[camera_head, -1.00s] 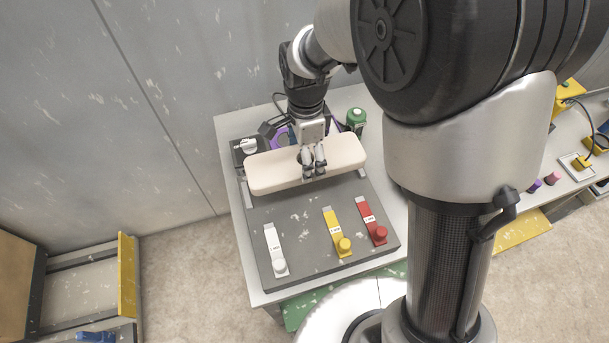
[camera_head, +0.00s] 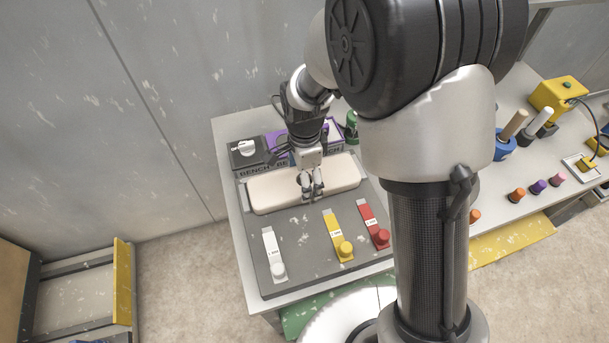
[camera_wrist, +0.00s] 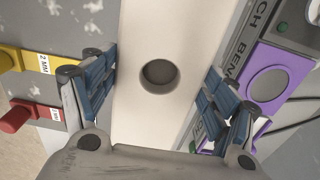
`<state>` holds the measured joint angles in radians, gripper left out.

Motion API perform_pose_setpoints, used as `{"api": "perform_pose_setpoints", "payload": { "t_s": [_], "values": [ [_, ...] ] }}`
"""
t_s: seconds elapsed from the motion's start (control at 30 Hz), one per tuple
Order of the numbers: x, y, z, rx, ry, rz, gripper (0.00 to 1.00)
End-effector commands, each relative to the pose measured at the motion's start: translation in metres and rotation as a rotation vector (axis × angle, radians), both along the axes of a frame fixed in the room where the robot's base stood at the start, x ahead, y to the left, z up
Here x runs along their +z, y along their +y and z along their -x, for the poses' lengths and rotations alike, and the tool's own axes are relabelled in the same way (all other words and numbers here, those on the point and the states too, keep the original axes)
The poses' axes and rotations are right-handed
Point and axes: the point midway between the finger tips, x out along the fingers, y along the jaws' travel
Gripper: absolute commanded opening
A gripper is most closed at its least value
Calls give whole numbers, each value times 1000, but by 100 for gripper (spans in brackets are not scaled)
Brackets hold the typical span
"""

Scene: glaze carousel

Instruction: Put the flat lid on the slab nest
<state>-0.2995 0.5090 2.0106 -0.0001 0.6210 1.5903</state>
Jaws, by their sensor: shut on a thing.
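The flat lid appears to be the long cream slab (camera_head: 272,190) with rounded corners at the back of a grey board (camera_head: 305,250). In the wrist view the lid (camera_wrist: 190,30) runs between my fingers, with a dark round hole near its middle. My gripper (camera_head: 311,190) points down over the lid's middle and is shut across its width. Light grey end pieces (camera_head: 243,197) show beside the lid's left end and may belong to the slab nest. The nest is mostly hidden under the lid. I cannot tell whether the lid touches it.
White (camera_head: 273,252), yellow (camera_head: 338,236) and red (camera_head: 374,225) knobbed gauges lie on the board in front of the lid. A black box (camera_head: 246,153) and a purple box (camera_head: 275,143) stand close behind. A green bottle (camera_head: 351,125) stands at back right.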

Motion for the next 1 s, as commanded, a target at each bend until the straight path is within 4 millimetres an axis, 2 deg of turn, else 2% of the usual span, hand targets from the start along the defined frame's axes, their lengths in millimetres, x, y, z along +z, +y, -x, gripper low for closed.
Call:
{"api": "perform_pose_setpoints", "payload": {
  "t_s": [0.1,0.13,0.43,0.8,0.93,1.0],
  "values": [
    [-3,0,-1,0,-2,-1,28],
    [-3,0,0,0,0,0,80],
    [-3,0,0,0,0,0,99],
    [-1,0,0,0,0,0,99],
    [11,0,0,0,-1,0,99],
    [23,0,-1,0,-3,-1,99]
  ]
}}
